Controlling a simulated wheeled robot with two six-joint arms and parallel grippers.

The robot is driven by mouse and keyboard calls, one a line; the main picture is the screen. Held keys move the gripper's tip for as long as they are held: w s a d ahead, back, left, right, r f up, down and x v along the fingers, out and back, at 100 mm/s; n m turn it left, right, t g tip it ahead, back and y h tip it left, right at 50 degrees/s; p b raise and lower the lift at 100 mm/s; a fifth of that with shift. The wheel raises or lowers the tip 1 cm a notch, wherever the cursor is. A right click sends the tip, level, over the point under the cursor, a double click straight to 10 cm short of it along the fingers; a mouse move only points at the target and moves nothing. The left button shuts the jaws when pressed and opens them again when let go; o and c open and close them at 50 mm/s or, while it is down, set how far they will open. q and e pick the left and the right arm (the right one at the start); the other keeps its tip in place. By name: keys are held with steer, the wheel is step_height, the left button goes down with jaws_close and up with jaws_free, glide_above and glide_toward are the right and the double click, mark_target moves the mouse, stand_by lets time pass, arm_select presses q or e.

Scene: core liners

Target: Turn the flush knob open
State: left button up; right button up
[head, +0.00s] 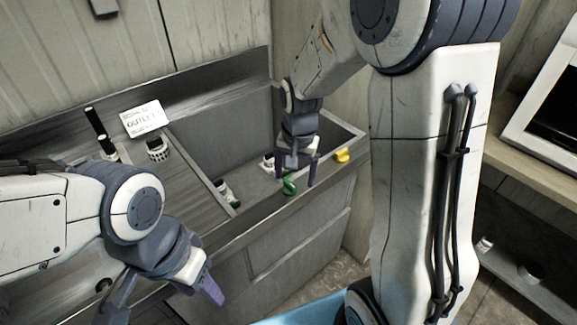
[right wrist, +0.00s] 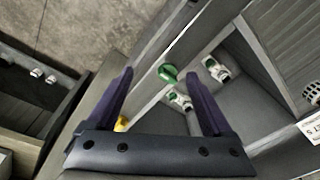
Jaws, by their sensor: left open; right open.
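A green knob (head: 289,186) sits on the front rim of the grey sink trough (head: 330,180). A yellow knob (head: 342,155) sits on the same rim further right. I see no label telling which is the flush knob. My right gripper (head: 298,178) is open, pointing down over the rim at the green knob. In the right wrist view the green knob (right wrist: 168,74) shows between and beyond the open fingertips; I cannot tell whether they touch it. The yellow knob (right wrist: 121,123) is partly hidden by a finger. My left gripper (head: 160,296) is open and empty at lower left.
Two small white-and-green fittings (head: 227,194) (head: 268,162) are in the trough. A white sign reading OUTLET (head: 142,118), a black-and-white cup-like part (head: 157,149) and a black upright bottle or tube (head: 100,133) stand on the left. A wooden shelf (head: 530,170) is at right.

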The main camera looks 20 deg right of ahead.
mark_target(290, 183)
steer(key=w+d+m+g, duration=0.1)
steer(key=w+m, duration=0.6)
step_height(290, 183, down, 11)
steer(key=shift+s+d+r+p, duration=0.1)
steer(key=shift+p, duration=0.6)
jaws_close()
